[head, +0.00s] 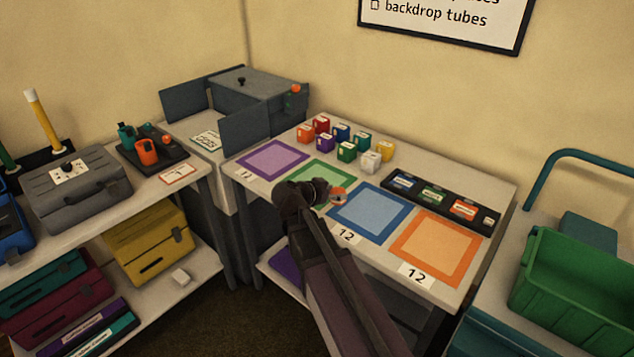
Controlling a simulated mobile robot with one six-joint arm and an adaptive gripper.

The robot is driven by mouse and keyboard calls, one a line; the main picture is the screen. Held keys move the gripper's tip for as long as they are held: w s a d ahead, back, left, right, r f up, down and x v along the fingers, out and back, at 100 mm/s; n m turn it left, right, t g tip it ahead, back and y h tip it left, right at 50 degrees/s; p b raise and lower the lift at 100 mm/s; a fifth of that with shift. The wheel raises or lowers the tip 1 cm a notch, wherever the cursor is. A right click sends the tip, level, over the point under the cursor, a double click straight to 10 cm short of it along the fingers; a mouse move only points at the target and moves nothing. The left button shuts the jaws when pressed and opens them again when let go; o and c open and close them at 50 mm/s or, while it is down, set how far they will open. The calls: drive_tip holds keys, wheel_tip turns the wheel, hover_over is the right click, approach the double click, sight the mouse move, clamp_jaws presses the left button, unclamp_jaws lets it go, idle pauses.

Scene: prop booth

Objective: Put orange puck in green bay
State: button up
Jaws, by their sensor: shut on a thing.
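My gripper (331,196) is above the front part of the table and shut on a small orange puck (339,190). Only part of the puck shows past the fingers. The green bay (318,170) is a green square marked on the tabletop. My gripper and arm cover its near part. The gripper and puck appear over or near the bay's near right side, close to the blue bay. I cannot tell how high the puck is above the table.
A purple bay (272,158) lies left, a blue bay (369,212) and an orange bay (437,250) right. Several small coloured blocks (346,150) stand behind the green bay. A black tray (436,200) lies at the back right. A green crate (575,290) stands far right.

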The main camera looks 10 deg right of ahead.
drive_tip(key=s+a, duration=0.1)
drive_tip(key=a, duration=1)
drive_tip(key=shift+s+a+n+t, duration=0.3)
drive_tip(key=shift+s+a, duration=0.05)
drive_tip(key=shift+a, duration=0.05)
drive_tip(key=shift+w, duration=0.1)
drive_tip(key=w+d, duration=0.1)
drive_tip(key=w, duration=0.4)
drive_tip(key=w+d+f+b, duration=0.1)
drive_tip(key=w+d, duration=0.1)
drive_tip(key=w, duration=0.3)
drive_tip(key=w+d, duration=0.2)
drive_tip(key=w, duration=0.3)
drive_tip(key=shift+f+b, duration=0.2)
drive_tip(key=shift+b, duration=0.1)
drive_tip(key=shift+f, duration=0.1)
drive_tip(key=shift+f+b, duration=1.7)
drive_tip(key=shift+b, duration=0.05)
drive_tip(key=shift+f, duration=0.15)
drive_tip(key=o, duration=1.2)
